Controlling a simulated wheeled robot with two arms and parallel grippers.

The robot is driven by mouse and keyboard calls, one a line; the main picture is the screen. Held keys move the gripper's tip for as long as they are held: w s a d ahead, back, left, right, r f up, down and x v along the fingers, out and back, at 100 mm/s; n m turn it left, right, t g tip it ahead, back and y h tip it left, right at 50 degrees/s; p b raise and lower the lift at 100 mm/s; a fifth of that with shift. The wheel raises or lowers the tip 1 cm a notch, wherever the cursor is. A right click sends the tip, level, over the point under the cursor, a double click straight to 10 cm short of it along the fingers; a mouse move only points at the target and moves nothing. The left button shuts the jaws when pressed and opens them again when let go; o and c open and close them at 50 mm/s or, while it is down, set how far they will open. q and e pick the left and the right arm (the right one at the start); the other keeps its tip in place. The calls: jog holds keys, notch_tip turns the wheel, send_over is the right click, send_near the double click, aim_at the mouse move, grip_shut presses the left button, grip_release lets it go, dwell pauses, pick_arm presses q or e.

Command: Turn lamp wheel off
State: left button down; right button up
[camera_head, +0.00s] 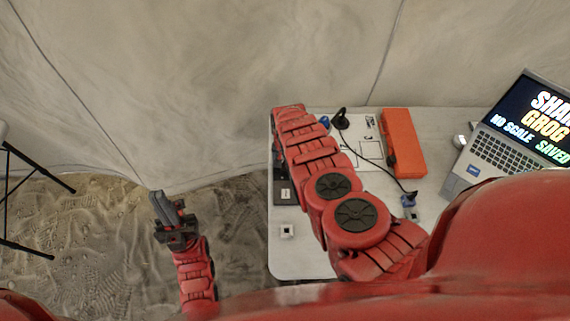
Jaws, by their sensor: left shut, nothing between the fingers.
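A small black lamp-like thing (340,119) stands on a white sheet at the back of the table. A thin dark cable runs from it to a small blue and grey part (408,201) near the laptop. I cannot tell which part is the lamp wheel. My left gripper (163,199) is shut and empty, above the sandy floor left of the table and well apart from these things. My right arm reaches over the table's left part; its gripper is hidden behind the arm.
The table (300,262) also bears an orange case (403,143), an open laptop (500,150), a dark flat box (284,190) and a small white block (287,231). A black tripod stand (30,165) is at far left. The front left of the tabletop is mostly clear.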

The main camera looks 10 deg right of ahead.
jog(key=shift+f, duration=0.25)
grip_shut()
dwell(0.4)
